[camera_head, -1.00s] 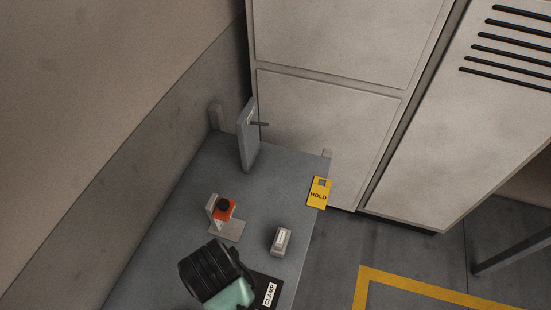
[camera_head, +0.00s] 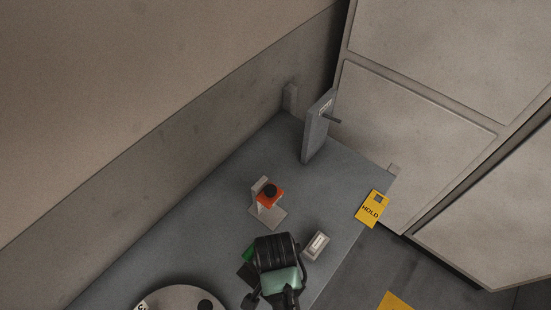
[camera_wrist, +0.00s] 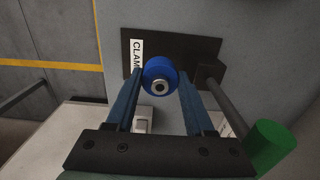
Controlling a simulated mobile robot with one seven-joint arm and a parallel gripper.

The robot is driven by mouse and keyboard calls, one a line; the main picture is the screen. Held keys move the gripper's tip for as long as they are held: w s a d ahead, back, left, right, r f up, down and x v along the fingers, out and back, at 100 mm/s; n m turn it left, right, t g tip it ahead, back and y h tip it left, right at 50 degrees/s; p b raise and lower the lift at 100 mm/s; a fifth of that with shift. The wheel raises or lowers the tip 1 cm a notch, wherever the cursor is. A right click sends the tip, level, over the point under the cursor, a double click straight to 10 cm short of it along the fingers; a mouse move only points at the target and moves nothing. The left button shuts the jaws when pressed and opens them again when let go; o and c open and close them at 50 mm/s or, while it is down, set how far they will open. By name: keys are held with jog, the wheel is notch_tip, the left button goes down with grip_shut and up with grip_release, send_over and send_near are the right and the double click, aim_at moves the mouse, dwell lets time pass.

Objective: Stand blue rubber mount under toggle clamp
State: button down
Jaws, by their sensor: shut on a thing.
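The blue rubber mount (camera_wrist: 161,75), a short blue cylinder with a metal centre, shows end-on between the fingers of my gripper (camera_wrist: 161,86) in the wrist view. My gripper is shut on it. The clamp's block (camera_wrist: 208,73), bar and green handle (camera_wrist: 270,146) are right of the mount. In the head view my arm hides the mount and most of the clamp; the green handle (camera_head: 248,254) and a plate corner (camera_head: 246,272) show.
A small pale block (camera_head: 316,245) lies right of my arm on the grey table (camera_head: 205,225). An orange-and-black button on a bracket (camera_head: 268,196) and an upright grey panel (camera_head: 317,130) stand farther back.

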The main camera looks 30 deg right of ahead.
jog(key=shift+f, duration=2.4)
jog(key=shift+f, duration=0.1)
jog(key=c, duration=0.5)
grip_release()
jog(key=shift+c, duration=0.2)
